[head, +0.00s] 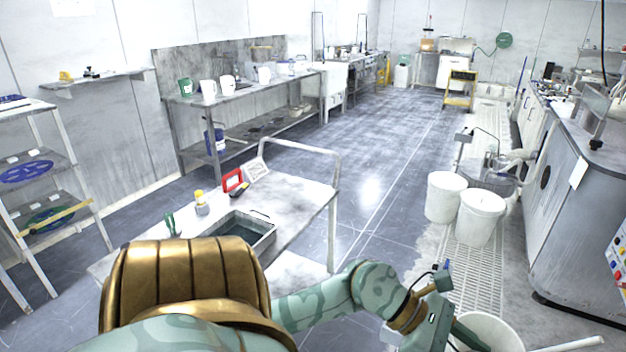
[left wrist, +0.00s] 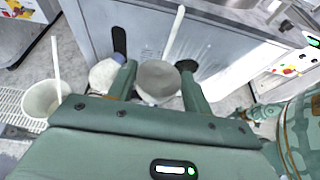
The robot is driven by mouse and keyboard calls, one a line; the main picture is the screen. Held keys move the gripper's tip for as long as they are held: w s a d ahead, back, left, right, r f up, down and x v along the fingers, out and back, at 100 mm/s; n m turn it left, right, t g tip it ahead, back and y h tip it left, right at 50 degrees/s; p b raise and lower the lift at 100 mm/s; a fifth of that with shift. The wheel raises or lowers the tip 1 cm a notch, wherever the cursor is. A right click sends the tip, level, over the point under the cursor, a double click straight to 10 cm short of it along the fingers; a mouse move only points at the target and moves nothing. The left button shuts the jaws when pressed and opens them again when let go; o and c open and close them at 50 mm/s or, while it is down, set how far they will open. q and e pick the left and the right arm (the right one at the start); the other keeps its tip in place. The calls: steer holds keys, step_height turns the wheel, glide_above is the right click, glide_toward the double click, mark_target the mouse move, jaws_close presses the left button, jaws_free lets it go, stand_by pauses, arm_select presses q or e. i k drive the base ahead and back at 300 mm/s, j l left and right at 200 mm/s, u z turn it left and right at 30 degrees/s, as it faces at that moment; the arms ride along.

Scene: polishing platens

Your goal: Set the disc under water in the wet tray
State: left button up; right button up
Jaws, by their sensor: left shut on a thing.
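The disc cannot be made out there. The wet tray (head: 268,240) is a metal basin set on the near table, left of the gripper and well apart from it. Its inside looks dark, partly hidden behind my gold shoulder; I cannot make out the water level. My right gripper is not seen.
On the near table (head: 290,196) stand a yellow-capped bottle (head: 201,203), a red-framed item (head: 233,180) and a small card (head: 257,169). White buckets (head: 444,197) stand on the floor by a grey machine (head: 585,215). The floor beyond the table is open.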

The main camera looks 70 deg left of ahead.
mark_target(248, 236)
steer(key=j+u, duration=0.35)
steer(key=i+j+u, duration=0.2)
steer(key=u, duration=0.15)
steer(key=i+j+u, duration=0.15)
steer(key=j+u, duration=0.2)
steer(key=i+j+u, duration=0.2)
steer(key=j+u, duration=0.15)
steer(key=i+j, duration=0.15)
